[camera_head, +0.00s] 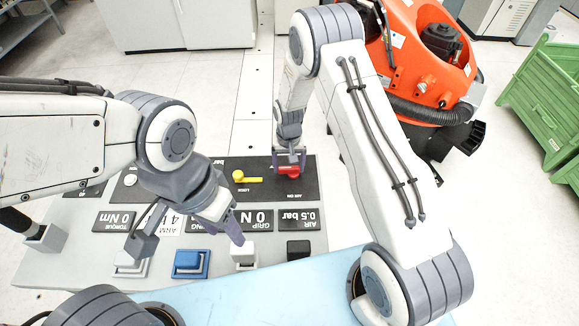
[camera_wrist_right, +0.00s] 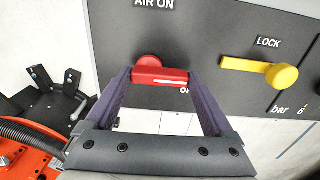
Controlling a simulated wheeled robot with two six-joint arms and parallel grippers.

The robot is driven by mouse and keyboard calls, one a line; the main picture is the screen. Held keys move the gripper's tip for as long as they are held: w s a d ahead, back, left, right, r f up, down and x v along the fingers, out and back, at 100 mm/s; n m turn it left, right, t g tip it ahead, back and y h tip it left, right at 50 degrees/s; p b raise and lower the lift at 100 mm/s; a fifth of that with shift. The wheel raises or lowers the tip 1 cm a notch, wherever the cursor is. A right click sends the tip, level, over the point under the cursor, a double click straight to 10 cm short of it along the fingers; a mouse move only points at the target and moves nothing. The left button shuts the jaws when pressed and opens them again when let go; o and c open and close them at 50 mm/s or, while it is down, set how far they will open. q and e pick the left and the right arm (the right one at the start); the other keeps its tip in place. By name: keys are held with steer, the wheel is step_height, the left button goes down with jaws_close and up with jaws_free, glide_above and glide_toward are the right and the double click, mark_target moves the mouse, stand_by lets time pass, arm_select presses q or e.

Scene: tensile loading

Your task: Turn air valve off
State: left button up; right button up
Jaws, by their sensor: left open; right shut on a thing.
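The red air valve handle (camera_head: 288,171) is on the dark upper part of the console, by the label AIR ON. My right gripper (camera_head: 289,160) is shut on it. In the right wrist view the red handle (camera_wrist_right: 160,77) lies crosswise between the two fingers of my right gripper (camera_wrist_right: 161,80), with its round hub just above. Part of the lettering beside it is hidden. My left gripper (camera_head: 188,241) is open and empty, with its fingers spread above the console's front, near the blue button.
A yellow LOCK lever (camera_head: 246,178) sits beside the red handle. Displays, a blue button (camera_head: 191,262), a white button (camera_head: 243,254) and a black button (camera_head: 298,249) line the console (camera_head: 75,270). An orange machine (camera_head: 425,60) and green crate (camera_head: 545,100) stand at right.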

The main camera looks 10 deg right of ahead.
mark_target(289, 167)
stand_by(0.5)
steer(key=o, duration=1.1)
step_height(289, 167, up, 11)
steer(key=shift+f+b, duration=0.2)
steer(key=shift+b, duration=0.6)
